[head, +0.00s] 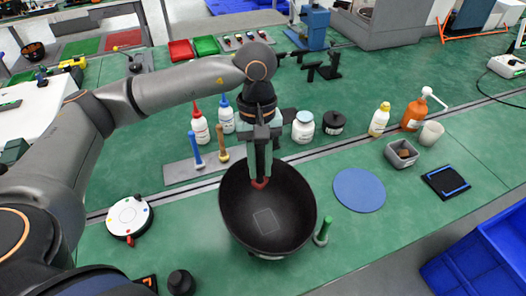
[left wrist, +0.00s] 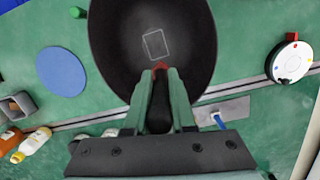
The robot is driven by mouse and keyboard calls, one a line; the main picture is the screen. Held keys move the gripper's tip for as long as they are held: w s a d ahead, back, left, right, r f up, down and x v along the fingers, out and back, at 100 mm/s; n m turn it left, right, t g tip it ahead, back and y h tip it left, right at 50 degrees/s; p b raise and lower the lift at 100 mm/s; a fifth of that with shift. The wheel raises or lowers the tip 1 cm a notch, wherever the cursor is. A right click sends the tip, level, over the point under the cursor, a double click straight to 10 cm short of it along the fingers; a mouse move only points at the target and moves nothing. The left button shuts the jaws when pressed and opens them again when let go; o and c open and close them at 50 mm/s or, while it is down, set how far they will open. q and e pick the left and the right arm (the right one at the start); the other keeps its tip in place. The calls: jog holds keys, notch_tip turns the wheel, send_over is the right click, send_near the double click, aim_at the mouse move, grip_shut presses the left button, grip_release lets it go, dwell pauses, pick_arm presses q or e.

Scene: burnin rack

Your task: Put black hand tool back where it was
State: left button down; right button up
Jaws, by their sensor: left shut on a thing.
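My left gripper (head: 261,178) points down over a large black bowl (head: 236,222), its green fingers shut on a dark hand tool (head: 261,155). The tool has a red part at the fingertips. In the left wrist view the gripper (left wrist: 160,75) shows the dark tool (left wrist: 159,115) between the fingers, with the bowl (left wrist: 115,40) beyond. I cannot tell whether the tool touches the bowl. A grey holder plate (head: 178,172) lies left of the bowl, with a blue-handled tool (head: 196,150) and an orange-brown-handled tool (head: 221,143) standing at it. The gripper hides the plate's right part.
Several bottles stand behind the bowl, including a white jar (head: 303,128). A blue round mat (head: 359,190) and a green upright peg (head: 323,231) are at its right. A white round device (head: 129,217) sits at left. Green table is clear between it and the bowl.

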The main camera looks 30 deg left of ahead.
pick_arm(q)
jog(key=n, duration=0.3)
jog(key=shift+w+f, duration=0.1)
jog(key=shift+w, duration=0.2)
jog(key=n, duration=0.2)
jog(key=w+n, duration=0.1)
jog(key=shift+a+t+h+b, duration=0.3)
jog(key=shift+t+b, duration=0.1)
jog(key=w+a+f+n+t+y, duration=0.1)
jog(key=w+a+n, duration=0.4)
jog(key=n, duration=0.7)
jog(key=w+a+f+n+t+y, duration=0.1)
jog(key=w+a+n, duration=0.45)
jog(key=n, duration=0.55)
jog(key=w+a+f, duration=0.1)
jog(key=f, duration=0.2)
jog(key=w+f, duration=0.2)
jog(key=f, duration=0.1)
jog(key=w+a+f, duration=0.1)
jog(key=f, duration=0.2)
jog(key=shift+w+a+f+p, duration=0.3)
jog(key=shift+f+p, duration=0.05)
jog(key=shift+p, duration=0.05)
